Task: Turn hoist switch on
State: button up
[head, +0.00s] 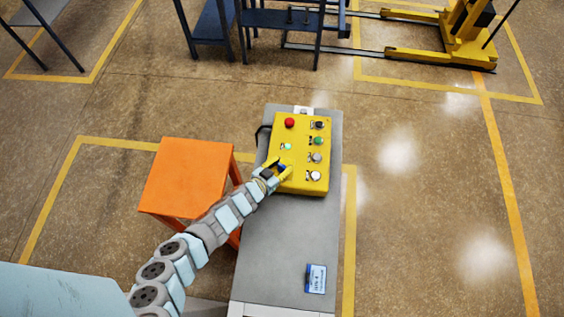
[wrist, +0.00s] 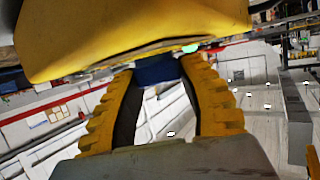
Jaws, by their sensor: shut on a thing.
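A yellow control box (head: 300,150) sits on a grey stand and carries a red button, a green button and several other knobs and lamps. My gripper (head: 279,168) is at the lower left part of the box face. In the wrist view, the two ridged yellow fingers of my gripper (wrist: 160,82) close around a dark blue piece (wrist: 156,70), which appears to be the hoist switch knob. The yellow box (wrist: 120,35) fills the top of that view, with a lit green lamp (wrist: 190,48) just beside the fingertips. The fingers hide most of the switch, so its turned position cannot be told.
The grey stand (head: 275,245) bears a small blue and white label card (head: 316,278). An orange table (head: 187,177) stands close on the left, under my arm. Dark blue frames (head: 280,20) and a yellow lift (head: 452,45) are at the back. The floor on the right is clear.

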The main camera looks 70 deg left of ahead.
jog(key=o, duration=1.2)
jog(key=shift+s, duration=0.1)
jog(key=shift+s+d+r, duration=0.25)
jog(key=shift+s+r, duration=0.05)
jog(key=shift+s, duration=0.2)
jog(key=v, duration=1)
jog(key=shift+s+d, duration=0.2)
jog(key=shift+s, duration=0.05)
jog(key=shift+w+r, duration=0.1)
